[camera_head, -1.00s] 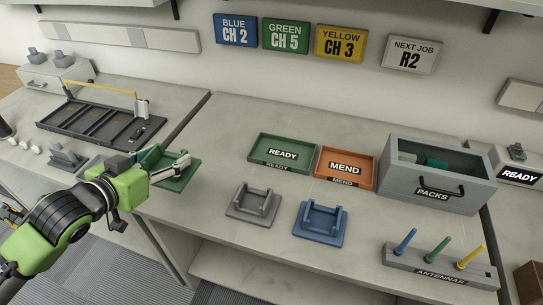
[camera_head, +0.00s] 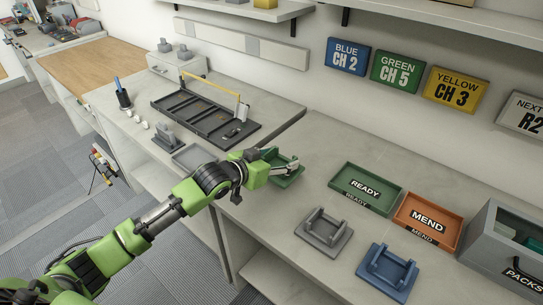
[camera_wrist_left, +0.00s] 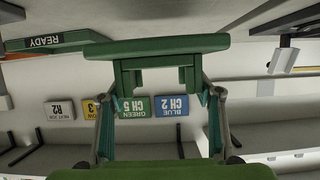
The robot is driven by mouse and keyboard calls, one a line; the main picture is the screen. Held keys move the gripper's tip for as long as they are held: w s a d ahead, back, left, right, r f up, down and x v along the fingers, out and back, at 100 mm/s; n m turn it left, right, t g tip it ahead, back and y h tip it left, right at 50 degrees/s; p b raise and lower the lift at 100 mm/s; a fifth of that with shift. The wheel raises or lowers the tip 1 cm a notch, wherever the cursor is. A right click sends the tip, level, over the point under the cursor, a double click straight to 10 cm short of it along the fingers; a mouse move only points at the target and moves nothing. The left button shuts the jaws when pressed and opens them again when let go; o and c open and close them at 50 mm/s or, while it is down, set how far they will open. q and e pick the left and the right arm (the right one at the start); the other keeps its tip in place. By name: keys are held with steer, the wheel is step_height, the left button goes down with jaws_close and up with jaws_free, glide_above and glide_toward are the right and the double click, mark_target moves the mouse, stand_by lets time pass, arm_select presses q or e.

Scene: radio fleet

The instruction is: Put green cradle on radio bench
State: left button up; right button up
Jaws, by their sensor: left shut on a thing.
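The green cradle (camera_head: 289,180) is at the left end of the radio bench (camera_head: 318,155), left of the green READY tray. My left gripper (camera_head: 284,163) is shut on it. I cannot tell whether its base touches the bench. In the left wrist view the green cradle (camera_wrist_left: 160,46) sits between the two fingers, with its flat base across the picture. A grey cradle (camera_head: 324,234) and a blue cradle (camera_head: 387,273) stand on the bench to the right, apart from it. My right gripper is not in view.
The green READY tray (camera_head: 342,178), orange MEND tray (camera_head: 402,222) and grey PACKS box (camera_head: 487,240) stand further right. On the left bench are a dark sectioned tray (camera_head: 185,112) and a grey stand (camera_head: 166,138). Bare bench lies behind the held cradle.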

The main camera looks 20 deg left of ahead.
mark_target(280, 165)
arm_select(q)
steer(key=shift+w+d+f, duration=0.25)
steer(key=shift+w+f, duration=0.6)
steer(key=shift+w, duration=0.3)
step_height(280, 165, down, 2)
steer(key=shift+f, duration=0.4)
steer(key=o, duration=2.1)
steer(key=shift+s+f, duration=0.25)
steer(key=shift+f, duration=0.2)
steer(key=shift+c, duration=0.2)
steer(key=shift+r, duration=0.1)
steer(key=v, duration=1.2)
